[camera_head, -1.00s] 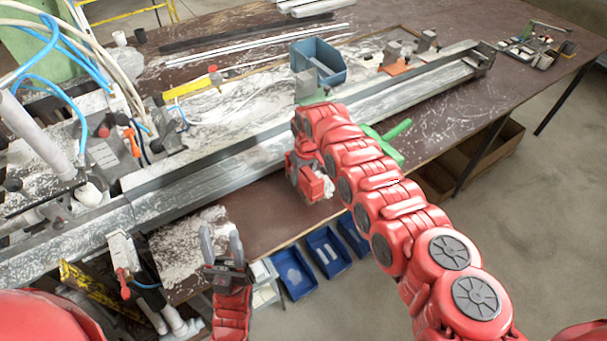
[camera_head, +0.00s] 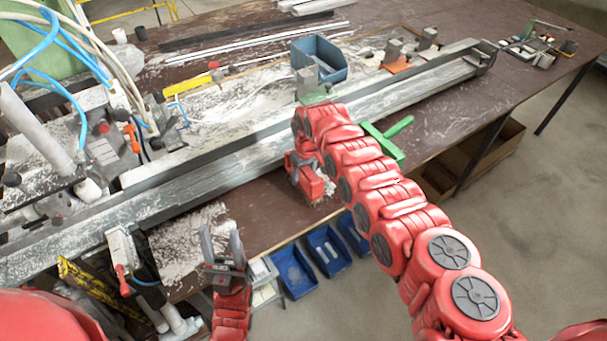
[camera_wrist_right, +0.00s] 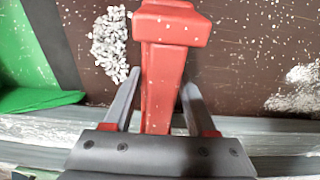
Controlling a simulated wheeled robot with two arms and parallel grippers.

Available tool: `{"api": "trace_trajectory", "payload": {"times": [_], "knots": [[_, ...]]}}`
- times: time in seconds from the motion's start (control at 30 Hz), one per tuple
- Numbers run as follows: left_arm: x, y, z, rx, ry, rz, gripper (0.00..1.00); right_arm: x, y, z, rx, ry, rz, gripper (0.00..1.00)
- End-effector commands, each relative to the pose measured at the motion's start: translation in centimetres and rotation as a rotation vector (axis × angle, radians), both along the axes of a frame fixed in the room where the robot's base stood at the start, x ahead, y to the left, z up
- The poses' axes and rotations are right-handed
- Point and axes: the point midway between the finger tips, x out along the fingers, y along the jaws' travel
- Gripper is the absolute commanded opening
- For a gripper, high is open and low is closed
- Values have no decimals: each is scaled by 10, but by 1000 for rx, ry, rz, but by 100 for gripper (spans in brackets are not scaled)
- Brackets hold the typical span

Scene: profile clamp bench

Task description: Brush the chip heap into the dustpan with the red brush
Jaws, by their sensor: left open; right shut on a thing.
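The red brush (camera_wrist_right: 162,60) is gripped between the fingers of my right gripper (camera_wrist_right: 160,85). In the head view the brush (camera_head: 312,186) is at the bench's front part, beyond my right forearm, which hides most of the gripper. The pale chip heap (camera_wrist_right: 109,44) lies on the brown bench just left of the brush in the right wrist view; a small part of the heap (camera_head: 329,187) shows right of the brush in the head view. The green dustpan (camera_wrist_right: 25,60) lies further left; it also shows in the head view (camera_head: 392,140). My left gripper (camera_head: 221,240) is open and empty.
A long metal profile (camera_head: 230,165) crosses the bench behind the brush. A blue bin (camera_head: 319,62) stands beyond it. Several blue trays (camera_head: 292,272) are below the front edge. Loose swarf lies scattered over the brown bench top (camera_head: 450,125).

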Motion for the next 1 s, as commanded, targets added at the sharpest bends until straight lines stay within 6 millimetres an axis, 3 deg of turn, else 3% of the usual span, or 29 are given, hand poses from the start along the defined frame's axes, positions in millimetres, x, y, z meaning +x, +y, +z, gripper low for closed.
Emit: {"api": "trace_trajectory", "payload": {"times": [0.27,0.7,1.0], "knots": [[0,0,-5,0,0,0,50,2,-3,-2,-1,-1,-1,1],[0,0,-59,0,0,0,50,25,-36,-4,0,-2,-1,1],[0,0,-57,0,0,0,50,26,-38,1,-1,1,0,1]]}}
